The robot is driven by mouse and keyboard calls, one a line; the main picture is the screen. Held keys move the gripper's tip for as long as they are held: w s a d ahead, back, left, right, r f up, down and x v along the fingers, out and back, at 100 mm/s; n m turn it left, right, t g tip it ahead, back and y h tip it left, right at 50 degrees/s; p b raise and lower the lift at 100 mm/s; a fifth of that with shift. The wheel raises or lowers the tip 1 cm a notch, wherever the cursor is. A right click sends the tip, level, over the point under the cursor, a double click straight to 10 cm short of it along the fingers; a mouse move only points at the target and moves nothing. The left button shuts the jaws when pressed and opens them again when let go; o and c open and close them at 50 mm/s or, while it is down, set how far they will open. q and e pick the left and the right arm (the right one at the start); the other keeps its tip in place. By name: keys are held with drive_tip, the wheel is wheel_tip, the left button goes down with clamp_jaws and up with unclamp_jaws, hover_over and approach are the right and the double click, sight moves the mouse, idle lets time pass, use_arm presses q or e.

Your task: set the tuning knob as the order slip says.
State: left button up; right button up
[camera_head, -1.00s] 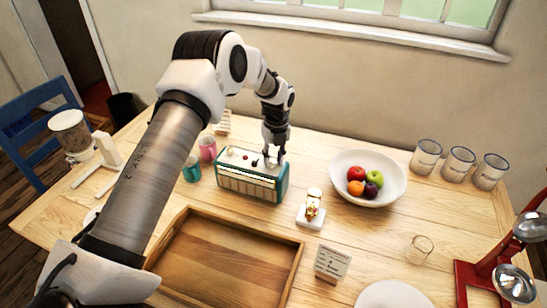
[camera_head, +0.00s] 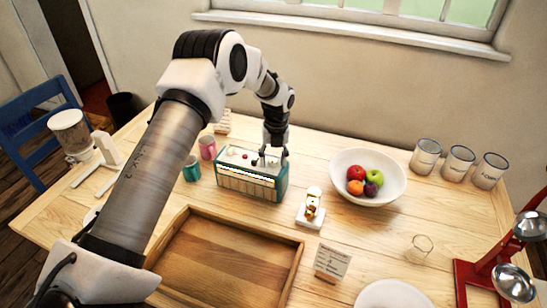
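A teal and cream radio (camera_head: 252,182) stands on the wooden table, with small knobs on its top, one of them red and one dark. My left gripper (camera_head: 271,160) points down at the right end of the radio's top, at a small knob there. The fingers are too small to tell whether they are closed on the knob. The order slip (camera_head: 332,262) stands upright on the table at the front right; its writing is too small to read. My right gripper is not in view.
A wooden tray (camera_head: 297,268) lies in front of the radio. A small figure on a white stand (camera_head: 311,211), a fruit bowl (camera_head: 343,187), a clear glass (camera_head: 420,247) and several canisters (camera_head: 458,164) are to the right. Teal (camera_head: 191,172) and pink (camera_head: 207,148) cups stand left.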

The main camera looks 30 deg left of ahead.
sight(276, 160)
use_arm(q)
drive_tip(key=shift+w+r, duration=0.1)
wheel_tip(276, 160, up, 12)
drive_tip(key=shift+w+d, duration=0.25)
drive_tip(key=shift+w, duration=0.05)
idle(0.5)
